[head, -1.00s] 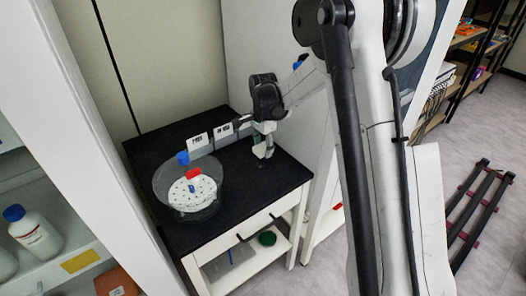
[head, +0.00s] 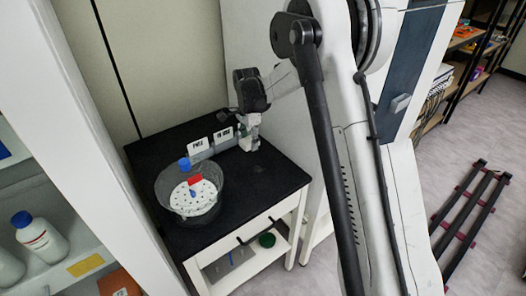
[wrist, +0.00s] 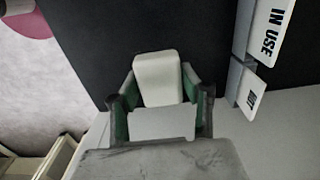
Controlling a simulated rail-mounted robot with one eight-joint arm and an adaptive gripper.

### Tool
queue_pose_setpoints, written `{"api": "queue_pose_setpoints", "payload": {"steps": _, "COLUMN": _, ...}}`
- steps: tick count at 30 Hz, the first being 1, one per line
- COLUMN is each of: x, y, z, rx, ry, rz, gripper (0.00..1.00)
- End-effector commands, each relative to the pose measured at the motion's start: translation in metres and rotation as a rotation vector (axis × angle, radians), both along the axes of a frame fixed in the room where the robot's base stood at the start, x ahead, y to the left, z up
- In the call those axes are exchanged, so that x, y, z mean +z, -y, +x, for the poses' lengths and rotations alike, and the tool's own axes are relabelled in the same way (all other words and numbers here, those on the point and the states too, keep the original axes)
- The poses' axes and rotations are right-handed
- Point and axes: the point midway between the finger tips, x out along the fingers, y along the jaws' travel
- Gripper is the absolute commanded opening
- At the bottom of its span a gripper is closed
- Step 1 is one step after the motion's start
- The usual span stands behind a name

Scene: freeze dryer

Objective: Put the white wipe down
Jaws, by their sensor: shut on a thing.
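The white wipe (wrist: 158,78) shows in the wrist view as a pale block with rounded corners. My gripper (wrist: 157,100) is shut on it, with a green-lined finger on each side. In the head view my gripper (head: 249,140) points down over the back right part of the black tabletop (head: 262,180), just right of the sign plates. I cannot make out the wipe clearly there. Whether the wipe touches the tabletop is hard to tell.
Sign plates (head: 222,136), one reading IN USE, stand beside my gripper. A clear bowl (head: 172,208) with a white perforated disc, a blue cap and a red piece stands at the left. The front right tabletop is bare. A white cabinet wall (head: 285,120) rises at the right.

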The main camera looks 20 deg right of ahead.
Motion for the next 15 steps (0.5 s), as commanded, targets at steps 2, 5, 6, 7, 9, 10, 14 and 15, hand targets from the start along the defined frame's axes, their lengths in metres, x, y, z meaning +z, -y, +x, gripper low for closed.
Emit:
{"api": "queue_pose_setpoints", "payload": {"steps": 2, "x": 0.01, "y": -0.013, "z": 0.012, "rx": 0.003, "ry": 0.0, "rz": 0.0, "gripper": 0.14}}
{"api": "queue_pose_setpoints", "payload": {"steps": 5, "x": 0.012, "y": -0.021, "z": 0.021, "rx": 0.001, "ry": 0.0, "rz": 0.0, "gripper": 0.14}}
{"api": "queue_pose_setpoints", "payload": {"steps": 6, "x": 0.011, "y": -0.022, "z": 0.024, "rx": 0.0, "ry": 0.0, "rz": 0.0, "gripper": 0.14}}
{"api": "queue_pose_setpoints", "payload": {"steps": 7, "x": 0.01, "y": -0.02, "z": 0.026, "rx": -0.001, "ry": 0.0, "rz": 0.0, "gripper": 0.14}}
{"api": "queue_pose_setpoints", "payload": {"steps": 9, "x": 0.004, "y": -0.013, "z": 0.031, "rx": -0.003, "ry": -0.001, "rz": 0.0, "gripper": 0.14}}
{"api": "queue_pose_setpoints", "payload": {"steps": 10, "x": 0.001, "y": -0.009, "z": 0.034, "rx": -0.003, "ry": -0.001, "rz": 0.0, "gripper": 0.14}}
{"api": "queue_pose_setpoints", "payload": {"steps": 14, "x": -0.015, "y": 0.015, "z": 0.045, "rx": -0.004, "ry": 0.0, "rz": 0.0, "gripper": 0.14}}
{"api": "queue_pose_setpoints", "payload": {"steps": 15, "x": -0.02, "y": 0.021, "z": 0.048, "rx": -0.003, "ry": 0.0, "rz": 0.0, "gripper": 0.14}}
